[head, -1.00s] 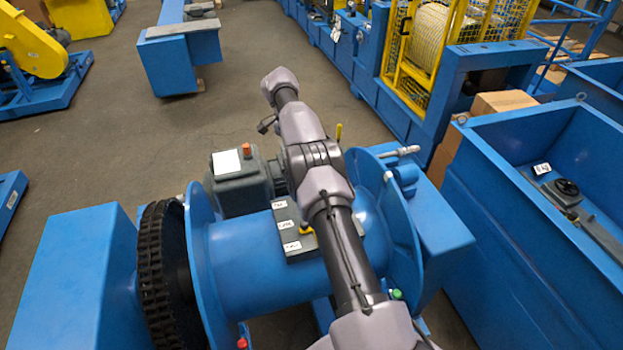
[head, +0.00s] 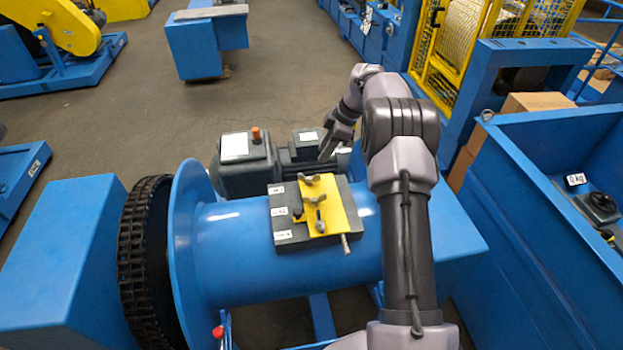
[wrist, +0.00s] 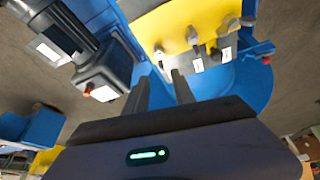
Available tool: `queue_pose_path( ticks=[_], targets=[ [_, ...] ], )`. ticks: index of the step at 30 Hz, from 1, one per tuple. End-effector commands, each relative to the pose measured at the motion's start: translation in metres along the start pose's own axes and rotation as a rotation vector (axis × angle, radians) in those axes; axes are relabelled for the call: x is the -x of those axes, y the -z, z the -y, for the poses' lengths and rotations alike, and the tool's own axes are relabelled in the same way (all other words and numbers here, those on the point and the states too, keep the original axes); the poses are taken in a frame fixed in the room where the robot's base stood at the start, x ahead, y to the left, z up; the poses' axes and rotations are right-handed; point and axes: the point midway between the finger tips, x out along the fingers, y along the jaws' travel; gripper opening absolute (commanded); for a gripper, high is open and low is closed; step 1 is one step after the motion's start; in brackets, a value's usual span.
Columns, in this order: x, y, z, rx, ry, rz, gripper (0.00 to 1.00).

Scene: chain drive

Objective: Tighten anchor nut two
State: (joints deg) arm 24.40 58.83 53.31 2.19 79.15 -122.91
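A yellow plate (head: 340,212) lies on the dark labelled block (head: 286,232) on top of the blue drum (head: 230,240). Two dark wing-type nuts sit on it, a far one (head: 309,180) and a nearer one (head: 315,200); I cannot tell which is anchor nut two. My gripper (head: 328,150) is beyond the plate's far edge, tilted down and apart from the nuts. In the wrist view the fingers (wrist: 161,88) are apart with nothing between them. The yellow plate (wrist: 178,22) and its hardware (wrist: 193,38) show past the fingertips.
A grey motor (head: 243,165) with an orange cap stands close behind the drum, near my gripper. A black chain wheel (head: 150,260) is at the drum's left. A blue bin (head: 530,190) stands at the right. Open floor lies behind.

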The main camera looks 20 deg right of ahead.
Motion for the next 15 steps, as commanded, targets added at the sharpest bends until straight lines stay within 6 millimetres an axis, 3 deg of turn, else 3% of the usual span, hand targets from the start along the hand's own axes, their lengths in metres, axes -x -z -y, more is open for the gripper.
queue_pose_path(
  ticks=[1,3,9,15],
  targets=[
    [-0.021,-0.002,0.001,-0.001,0.004,0.0,0.31],
    [-0.042,-0.002,0.001,-0.001,0.003,0.001,0.31],
    [-0.097,-0.002,0.001,-0.002,0.002,0.001,0.31],
    [-0.123,-0.001,0.0,-0.003,0.0,0.0,0.31]
  ],
)
